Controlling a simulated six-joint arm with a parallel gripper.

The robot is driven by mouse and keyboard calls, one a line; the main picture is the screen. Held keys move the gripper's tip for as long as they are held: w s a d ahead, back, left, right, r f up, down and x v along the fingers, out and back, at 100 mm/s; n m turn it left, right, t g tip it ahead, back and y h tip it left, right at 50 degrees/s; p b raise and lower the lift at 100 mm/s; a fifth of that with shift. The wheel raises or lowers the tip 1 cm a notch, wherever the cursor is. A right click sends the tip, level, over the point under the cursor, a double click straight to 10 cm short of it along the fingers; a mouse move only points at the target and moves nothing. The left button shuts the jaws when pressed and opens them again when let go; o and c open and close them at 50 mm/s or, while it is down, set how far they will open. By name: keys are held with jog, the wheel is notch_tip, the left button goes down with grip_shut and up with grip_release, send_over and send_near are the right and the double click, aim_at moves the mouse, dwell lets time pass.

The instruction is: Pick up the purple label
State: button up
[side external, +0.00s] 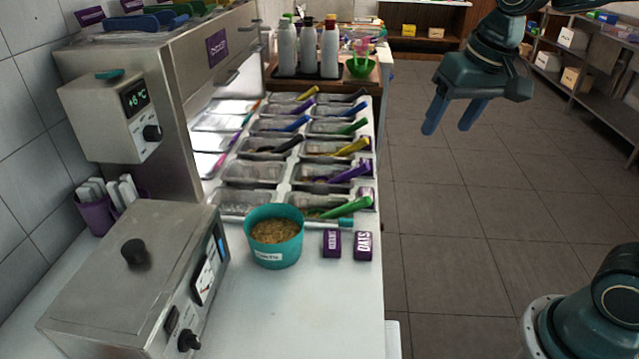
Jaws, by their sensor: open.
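Two small purple labels with white lettering lie side by side on the white counter: a left one (332,244) and a right one (363,245) that seems to read "OATS". I cannot tell which of them the task means. My gripper (451,127) hangs at upper right, over the floor side of the counter. Its two blue fingers point down, apart and empty. It is well above and to the right of both labels, touching nothing.
A teal tub of oats (275,255) stands left of the labels. Behind it are several steel topping trays (256,172) with coloured handles. A steel appliance (135,270) fills the front left. More purple labels show, one on the steel cabinet (217,47).

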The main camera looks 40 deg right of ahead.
jog(key=w+d+f+m+g, duration=0.1)
jog(key=w+f+m+g, duration=0.3)
jog(key=w, duration=0.7)
jog(key=m, duration=0.1)
send_over(367, 189)
jog(key=s+a, duration=0.1)
jog(key=a, duration=0.1)
notch_tip(367, 189, down, 10)
jog(key=shift+s+r+t, duration=0.2)
jog(key=shift+t, duration=0.2)
jog(key=shift+f, duration=0.1)
jog(key=shift+f, duration=4.2)
jog(key=shift+d+f, duration=0.15)
jog(key=shift+f, duration=1.15)
jog(key=shift+d+f, duration=0.1)
jog(key=shift+f, duration=1.2)
jog(key=c, duration=1.1)
